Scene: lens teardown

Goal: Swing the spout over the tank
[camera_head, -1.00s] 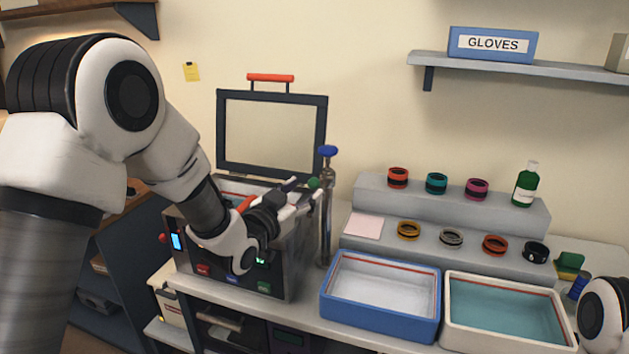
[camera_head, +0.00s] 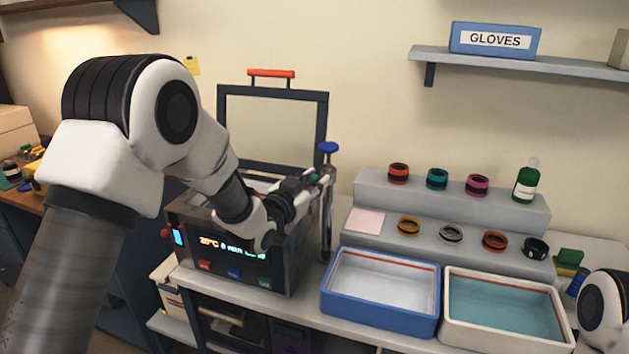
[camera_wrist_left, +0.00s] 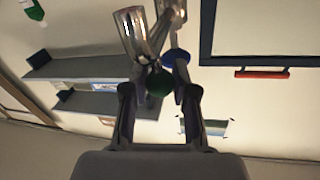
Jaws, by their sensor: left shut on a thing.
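The tank (camera_head: 290,263) is a steel box with a lit display and coloured buttons, its framed lid (camera_head: 322,130) standing open behind. A steel spout post (camera_head: 326,225) with a blue knob (camera_head: 328,148) stands at the tank's right side. My left gripper (camera_head: 318,180) is at the upper post, shut on the spout's green-ended part. In the left wrist view, the green end (camera_wrist_left: 159,82) lies between the fingers, with the steel post (camera_wrist_left: 140,32) and blue knob (camera_wrist_left: 176,58) beyond. The fingers hide most of the spout's arm, so its exact direction is unclear. My right gripper is out of view.
A blue-rimmed tray (camera_head: 380,318) and a cream tray (camera_head: 505,338) stand right of the post. Stepped grey shelves (camera_head: 370,190) behind them hold several lens rings and a green bottle (camera_head: 526,182). The wall above the post is clear.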

